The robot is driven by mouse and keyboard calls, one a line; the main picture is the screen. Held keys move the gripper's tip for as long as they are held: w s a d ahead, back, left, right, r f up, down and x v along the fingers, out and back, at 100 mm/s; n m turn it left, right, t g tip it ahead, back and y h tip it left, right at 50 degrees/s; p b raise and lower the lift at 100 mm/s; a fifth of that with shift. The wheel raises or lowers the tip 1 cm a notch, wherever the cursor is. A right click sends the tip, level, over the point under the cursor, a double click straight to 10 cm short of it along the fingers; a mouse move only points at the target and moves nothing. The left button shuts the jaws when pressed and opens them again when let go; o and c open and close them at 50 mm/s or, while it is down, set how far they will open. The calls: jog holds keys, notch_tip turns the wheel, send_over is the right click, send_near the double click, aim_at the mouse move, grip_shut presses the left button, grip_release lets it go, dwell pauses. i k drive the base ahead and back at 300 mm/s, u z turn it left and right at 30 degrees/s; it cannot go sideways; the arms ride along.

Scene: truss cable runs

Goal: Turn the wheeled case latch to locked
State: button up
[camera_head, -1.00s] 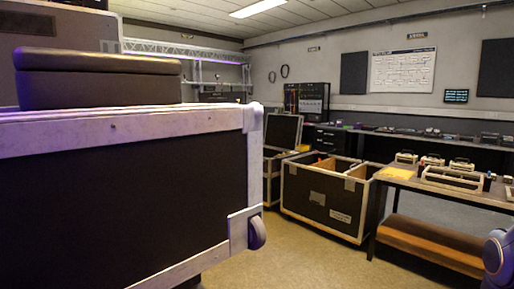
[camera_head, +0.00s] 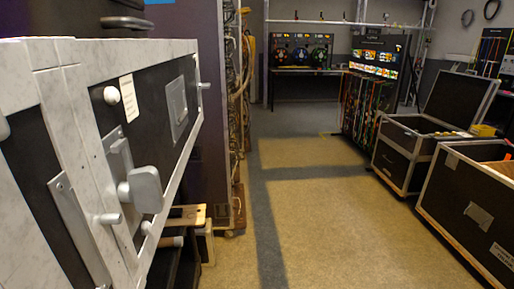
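A large dark case (camera_head: 165,115) with pale metal edging fills the left side, close to me. Its near side shows a pale plate with a grey paddle-shaped knob (camera_head: 141,189), which looks like the latch. I cannot tell whether it is locked. Smaller round pegs stand out above and below the knob. A recessed plate (camera_head: 177,109) and a paper label (camera_head: 129,98) are further along the same face. My gripper is not in view.
Open floor (camera_head: 320,215) runs ahead, right of the case. Open black flight cases (camera_head: 480,205) stand on the right. A rack with cables (camera_head: 235,110) stands beyond the case, and a lit display table (camera_head: 300,60) is at the back.

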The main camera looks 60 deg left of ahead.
aim_at(142, 187)
jog(key=i, duration=0.2)
jog(key=u, duration=3.7)
jog(key=k, duration=1.15)
jog(key=z, duration=0.25)
jog(key=i, duration=0.7)
jog(key=z, duration=0.55)
